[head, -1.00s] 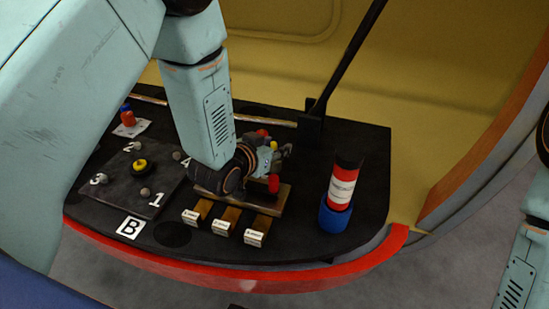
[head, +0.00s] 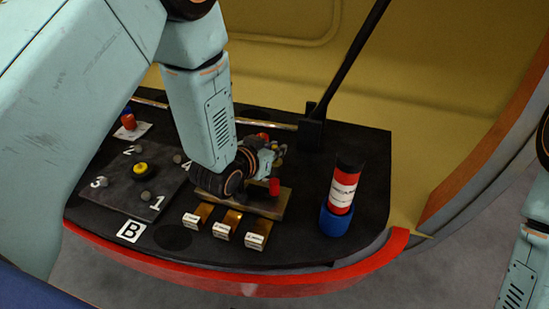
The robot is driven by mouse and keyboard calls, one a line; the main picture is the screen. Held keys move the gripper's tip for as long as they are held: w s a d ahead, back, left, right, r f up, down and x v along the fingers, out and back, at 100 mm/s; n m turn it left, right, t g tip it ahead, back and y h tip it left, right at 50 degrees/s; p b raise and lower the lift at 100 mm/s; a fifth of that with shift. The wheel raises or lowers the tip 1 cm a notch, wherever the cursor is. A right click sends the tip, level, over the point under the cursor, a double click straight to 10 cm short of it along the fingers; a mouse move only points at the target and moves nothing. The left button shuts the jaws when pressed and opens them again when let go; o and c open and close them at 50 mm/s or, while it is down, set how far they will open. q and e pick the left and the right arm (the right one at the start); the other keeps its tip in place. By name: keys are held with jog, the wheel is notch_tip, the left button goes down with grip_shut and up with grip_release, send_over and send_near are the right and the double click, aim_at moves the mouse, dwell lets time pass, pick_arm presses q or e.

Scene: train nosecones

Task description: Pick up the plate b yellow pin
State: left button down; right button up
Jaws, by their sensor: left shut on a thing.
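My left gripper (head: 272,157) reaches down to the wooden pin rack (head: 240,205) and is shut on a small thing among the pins. It appears to be the yellow pin, mostly hidden by the fingers. A red pin (head: 275,187) stands in the rack just in front of the fingers, and another red top (head: 263,137) shows behind them. Plate B (head: 120,188) is the dark square at left with numbers 1 to 4, grey knobs and a yellow-and-black knob (head: 140,169) at its middle. My right gripper is out of view.
A red-and-black cylinder (head: 343,190) stands in a blue holder (head: 335,220) right of the rack. A black lever (head: 335,75) rises behind. Three labelled blocks (head: 222,231) lie in front of the rack. The console's red edge (head: 240,282) runs along the front.

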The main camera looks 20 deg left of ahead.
pick_arm(q)
notch_tip(320, 180, up, 10)
jog(key=p, duration=0.4)
dwell(1.3)
